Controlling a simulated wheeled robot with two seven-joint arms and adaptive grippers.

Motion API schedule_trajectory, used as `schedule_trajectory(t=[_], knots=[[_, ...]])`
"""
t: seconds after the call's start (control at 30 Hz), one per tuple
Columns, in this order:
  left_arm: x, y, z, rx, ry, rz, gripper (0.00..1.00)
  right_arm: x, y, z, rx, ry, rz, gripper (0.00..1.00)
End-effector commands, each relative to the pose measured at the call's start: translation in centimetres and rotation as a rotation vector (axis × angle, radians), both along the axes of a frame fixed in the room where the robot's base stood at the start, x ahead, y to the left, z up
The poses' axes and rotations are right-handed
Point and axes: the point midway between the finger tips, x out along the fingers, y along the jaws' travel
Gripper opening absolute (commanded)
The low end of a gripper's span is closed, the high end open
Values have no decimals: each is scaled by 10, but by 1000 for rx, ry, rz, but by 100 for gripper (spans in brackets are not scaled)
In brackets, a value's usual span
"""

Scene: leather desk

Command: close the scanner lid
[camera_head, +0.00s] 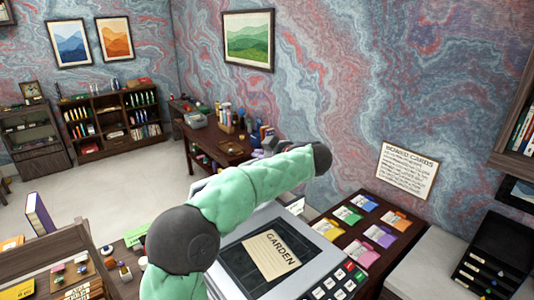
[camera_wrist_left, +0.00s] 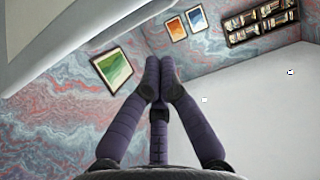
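The scanner (camera_head: 322,264) is a light grey machine in the lower middle of the head view, with a dark glass bed and a keypad at its right. A cream card marked GARDEN (camera_head: 270,254) lies on the glass, uncovered. The lid is mostly hidden behind my green left arm in the head view. In the left wrist view a pale slab (camera_wrist_left: 65,20) crosses the top left; it may be the lid. My left gripper (camera_wrist_left: 160,75) has dark purple fingers whose tips meet, with nothing seen between them. My right gripper is in neither view.
A black open case (camera_head: 497,258) lies at the far right. A wooden shelf (camera_head: 50,262) with small items is at the lower left. Open floor lies beyond.

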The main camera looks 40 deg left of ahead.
Motion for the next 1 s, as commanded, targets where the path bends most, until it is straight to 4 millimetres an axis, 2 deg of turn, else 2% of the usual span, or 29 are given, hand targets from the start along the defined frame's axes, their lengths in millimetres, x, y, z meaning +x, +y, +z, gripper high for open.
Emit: schedule_trajectory(t=[0.03,0.27,0.4,0.6,1.0], knots=[[2,10,-2,1,2,3,0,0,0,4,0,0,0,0],[13,48,-17,-1,1,3,0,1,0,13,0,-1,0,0],[10,32,-27,1,2,-5,0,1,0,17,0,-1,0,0],[6,18,-37,0,0,-2,0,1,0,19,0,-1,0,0],[5,15,-39,1,-2,-1,0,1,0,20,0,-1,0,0]])
